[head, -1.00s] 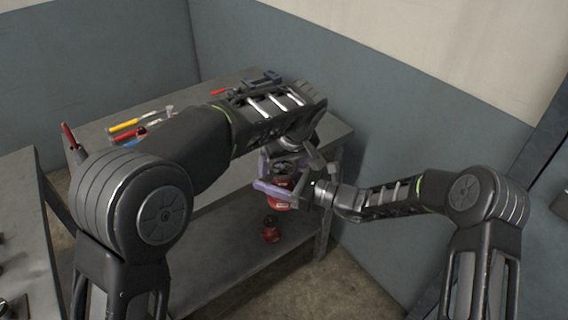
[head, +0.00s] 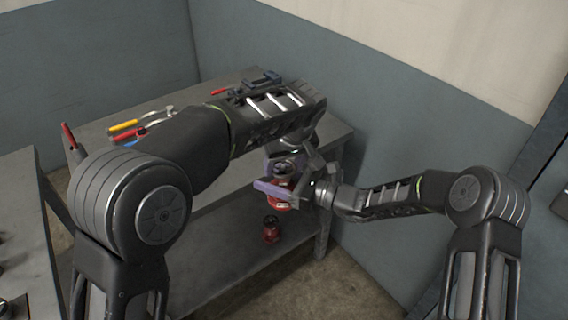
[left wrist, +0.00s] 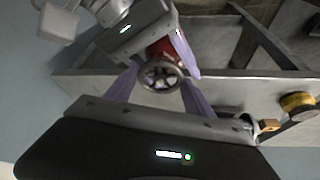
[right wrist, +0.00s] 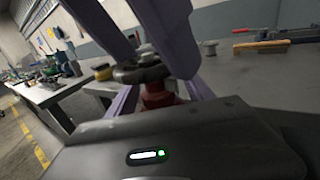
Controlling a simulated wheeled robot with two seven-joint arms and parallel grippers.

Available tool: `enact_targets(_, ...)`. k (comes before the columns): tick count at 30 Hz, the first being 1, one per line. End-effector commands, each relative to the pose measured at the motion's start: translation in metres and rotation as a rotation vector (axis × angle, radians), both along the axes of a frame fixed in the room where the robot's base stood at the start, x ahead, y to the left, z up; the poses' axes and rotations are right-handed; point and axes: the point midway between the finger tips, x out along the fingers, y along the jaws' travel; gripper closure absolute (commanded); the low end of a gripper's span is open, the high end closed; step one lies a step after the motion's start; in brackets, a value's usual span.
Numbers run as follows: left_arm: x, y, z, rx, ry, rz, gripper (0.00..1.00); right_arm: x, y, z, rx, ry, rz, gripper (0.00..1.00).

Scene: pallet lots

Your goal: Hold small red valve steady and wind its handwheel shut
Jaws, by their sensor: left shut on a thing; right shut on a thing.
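The small red valve (head: 284,196) is between my two grippers near the workbench's right end. Its red body also shows in the right wrist view (right wrist: 158,97). My right gripper (head: 277,189) is shut on the red body, with purple fingers either side. My left gripper (left wrist: 160,80) comes from above and is shut on the round handwheel (left wrist: 161,75), its purple fingers on opposite sides of the rim. The handwheel shows dark in the right wrist view (right wrist: 141,70). In the head view the grippers hide much of the valve.
The grey workbench (head: 235,185) has hand tools (head: 130,128) at its left and a dark blue vise-like tool (head: 262,80) at the back. A second red valve-like item (head: 271,230) is on the lower shelf. A wall stands close behind and right.

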Motion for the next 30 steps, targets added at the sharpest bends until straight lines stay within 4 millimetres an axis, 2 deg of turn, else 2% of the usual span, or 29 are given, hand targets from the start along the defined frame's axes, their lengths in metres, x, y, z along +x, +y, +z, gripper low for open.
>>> enact_targets(11,-0.0003,0.0013,0.0007,-0.004,0.001,-0.149,0.78,0.0,0.0014,0.0036,0.005,-0.006,0.003,1.0)
enact_targets(30,0.0007,0.0059,0.0006,-0.006,-0.001,-0.72,0.78,-0.0001,0.0015,0.0036,0.005,-0.006,0.003,1.0)
